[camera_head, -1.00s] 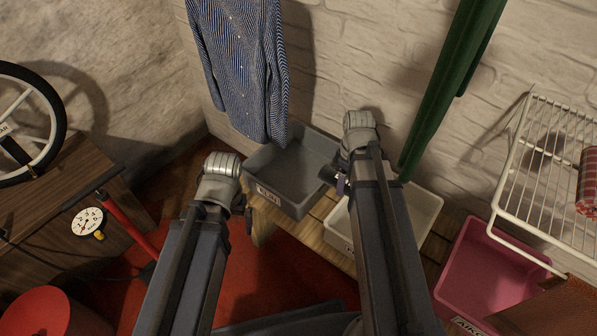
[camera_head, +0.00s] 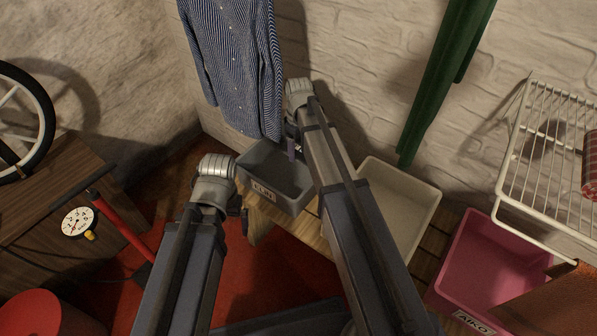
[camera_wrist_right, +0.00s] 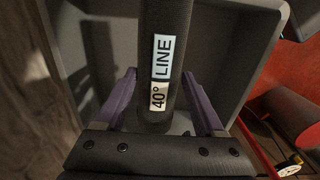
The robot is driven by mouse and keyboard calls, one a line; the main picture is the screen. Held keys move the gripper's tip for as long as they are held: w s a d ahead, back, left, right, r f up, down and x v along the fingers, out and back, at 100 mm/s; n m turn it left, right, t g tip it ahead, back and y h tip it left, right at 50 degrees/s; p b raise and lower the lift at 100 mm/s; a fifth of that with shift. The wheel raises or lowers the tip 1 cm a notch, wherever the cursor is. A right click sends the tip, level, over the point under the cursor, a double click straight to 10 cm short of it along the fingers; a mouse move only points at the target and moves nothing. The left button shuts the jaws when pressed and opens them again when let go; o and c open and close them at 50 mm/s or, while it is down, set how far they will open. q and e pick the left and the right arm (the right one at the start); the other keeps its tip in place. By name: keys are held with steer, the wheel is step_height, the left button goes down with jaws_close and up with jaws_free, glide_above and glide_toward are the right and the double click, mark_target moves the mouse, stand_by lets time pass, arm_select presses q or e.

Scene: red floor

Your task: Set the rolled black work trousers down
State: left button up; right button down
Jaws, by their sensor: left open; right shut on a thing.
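The rolled black work trousers (camera_wrist_right: 170,20) show in the right wrist view as a dark roll with white tags reading "40°" and "LINE". My right gripper (camera_wrist_right: 160,78) has its purple fingers on either side of the roll and is shut on it. A grey bin lies behind the roll in that view. In the head view my right gripper (camera_head: 292,146) is over the back of the grey bin (camera_head: 262,183); I cannot make out the roll there. My left gripper (camera_head: 243,212) is open, low beside the bin's front left corner, with its fingers mostly hidden.
A white bin (camera_head: 428,190) stands right of the grey one on a slatted wooden bench (camera_head: 262,222). A pink bin (camera_head: 485,265) and a wire rack (camera_head: 545,150) are further right. A striped shirt (camera_head: 235,65) and green cloth (camera_head: 440,85) hang behind.

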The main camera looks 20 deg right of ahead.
mark_target(298, 158)
arm_select(q)
step_height(298, 158, down, 5)
steer(key=b, duration=0.3)
steer(key=shift+a+r, duration=0.1)
arm_select(e)
step_height(298, 158, down, 5)
steer(key=shift+r, duration=0.1)
arm_select(q)
steer(key=shift+b, duration=0.3)
arm_select(e)
step_height(298, 158, down, 5)
steer(key=b, duration=0.4)
steer(key=shift+r+b, duration=0.1)
steer(key=shift+b, duration=0.25)
arm_select(q)
step_height(298, 158, down, 5)
steer(key=shift+r, duration=0.2)
arm_select(e)
steer(key=shift+r, duration=0.1)
arm_select(q)
steer(key=shift+f, duration=0.1)
arm_select(e)
jaws_free()
